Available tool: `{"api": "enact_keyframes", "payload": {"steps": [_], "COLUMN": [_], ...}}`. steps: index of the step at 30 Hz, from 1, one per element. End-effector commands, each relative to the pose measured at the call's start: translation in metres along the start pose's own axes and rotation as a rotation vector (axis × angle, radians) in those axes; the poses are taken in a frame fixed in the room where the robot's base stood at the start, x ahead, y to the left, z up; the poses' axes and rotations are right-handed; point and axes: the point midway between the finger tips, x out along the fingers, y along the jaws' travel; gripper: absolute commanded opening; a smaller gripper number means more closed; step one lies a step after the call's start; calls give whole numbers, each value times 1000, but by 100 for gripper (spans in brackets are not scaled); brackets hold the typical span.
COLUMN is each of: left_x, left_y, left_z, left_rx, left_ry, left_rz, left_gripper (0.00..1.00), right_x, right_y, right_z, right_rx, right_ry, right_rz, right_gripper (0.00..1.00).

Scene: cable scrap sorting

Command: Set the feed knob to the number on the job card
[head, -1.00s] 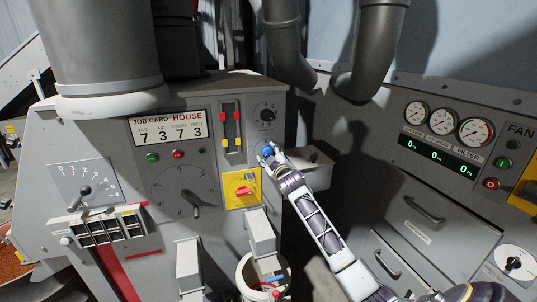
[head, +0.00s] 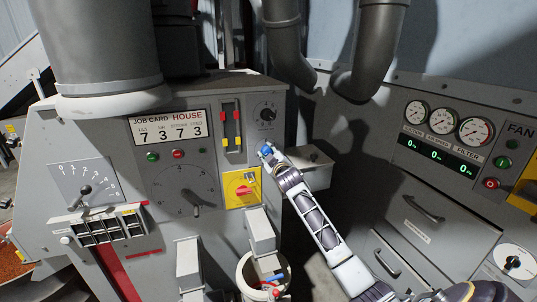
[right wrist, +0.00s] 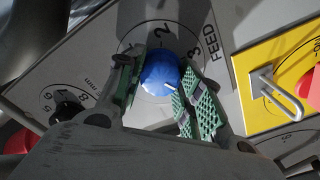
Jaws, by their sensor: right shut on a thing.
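The blue feed knob (head: 266,151) is on the grey machine panel, below the small black dial. In the right wrist view the knob (right wrist: 159,72) sits beside the printed word FEED, with numbers 2 and 3 showing on its scale. A short white mark is on its lower right side; I cannot tell which number it points to. My right gripper (right wrist: 158,82) is shut on the knob, one green pad on each side, covering part of the scale. The job card (head: 168,128) reads 7, 3, 7, 3, with 3 in its last column. My left gripper is out of view.
A yellow plate with a red switch (head: 242,189) and metal hasp is close beside the knob. A large dial (head: 190,196) and a lever scale (head: 86,190) are to the left. A grey box (head: 312,170) juts out behind my right wrist. A bucket (head: 249,272) stands below.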

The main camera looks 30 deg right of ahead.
Motion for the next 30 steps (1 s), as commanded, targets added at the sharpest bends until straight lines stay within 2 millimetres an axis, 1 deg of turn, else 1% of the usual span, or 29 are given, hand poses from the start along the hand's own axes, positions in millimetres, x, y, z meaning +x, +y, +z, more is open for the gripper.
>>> {"api": "enact_keyframes", "payload": {"steps": [8, 14, 20, 30], "left_x": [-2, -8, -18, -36], "left_y": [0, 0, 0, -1], "left_z": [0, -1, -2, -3], "left_rx": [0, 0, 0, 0], "left_ry": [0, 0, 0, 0], "left_rz": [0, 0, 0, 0], "left_gripper": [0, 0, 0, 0], "right_x": [0, 0, 0, 0], "right_y": [0, 0, 0, 0], "right_z": [0, 0, -1, 0], "right_rx": [-28, -104, -239, -550], "right_ry": [-1, -1, 0, -1], "right_rz": [-2, -3, -3, -3], "right_gripper": [12, 12, 12, 12]}}
